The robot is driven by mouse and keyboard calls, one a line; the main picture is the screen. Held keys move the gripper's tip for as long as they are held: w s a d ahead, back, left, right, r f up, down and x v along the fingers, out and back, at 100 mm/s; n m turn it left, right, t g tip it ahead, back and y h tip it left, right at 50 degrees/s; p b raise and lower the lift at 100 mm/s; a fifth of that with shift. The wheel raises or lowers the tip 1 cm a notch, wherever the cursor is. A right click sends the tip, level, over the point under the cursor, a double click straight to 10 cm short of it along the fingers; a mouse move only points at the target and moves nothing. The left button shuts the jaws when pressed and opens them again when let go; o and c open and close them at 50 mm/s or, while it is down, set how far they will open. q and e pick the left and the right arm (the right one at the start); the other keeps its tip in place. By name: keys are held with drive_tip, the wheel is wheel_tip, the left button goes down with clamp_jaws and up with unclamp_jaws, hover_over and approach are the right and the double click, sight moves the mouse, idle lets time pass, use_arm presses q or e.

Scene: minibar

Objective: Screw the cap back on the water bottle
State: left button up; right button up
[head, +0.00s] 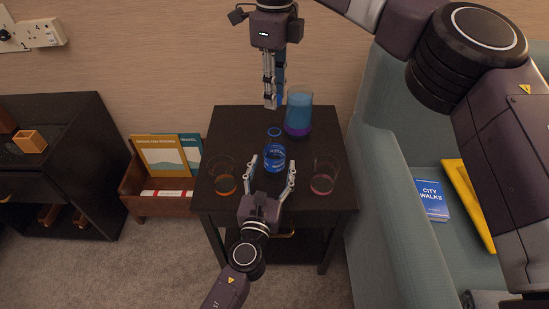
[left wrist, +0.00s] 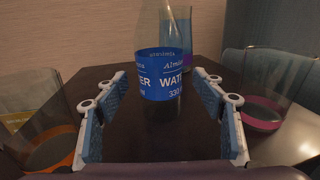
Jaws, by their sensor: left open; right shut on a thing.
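The water bottle (head: 274,158), clear with a blue label, stands upright on the small dark table (head: 305,203). Its neck points up towards the head camera. In the left wrist view the bottle (left wrist: 160,75) stands ahead, its top out of frame. My left gripper (head: 273,170) is open, its fingers spread on the near side of the bottle; in the left wrist view the blue pads (left wrist: 160,112) do not touch it. My right gripper (head: 271,104) points down behind and above the bottle. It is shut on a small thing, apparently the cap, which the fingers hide.
A tall blue and purple glass (head: 299,112) stands behind the bottle. A glass with an orange base (head: 223,178) is at left, one with a pink base (head: 323,178) at right. A teal sofa (head: 385,190) borders the table's right side.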

use_arm(q)
drive_tip(key=shift+w+d, duration=0.15)
drive_tip(key=shift+w, duration=0.6)
drive_tip(key=shift+w+d, duration=0.15)
drive_tip(key=shift+w, duration=0.6)
clamp_jaws()
use_arm(e)
hover_over(274, 127)
drive_tip(key=shift+f, duration=2.45)
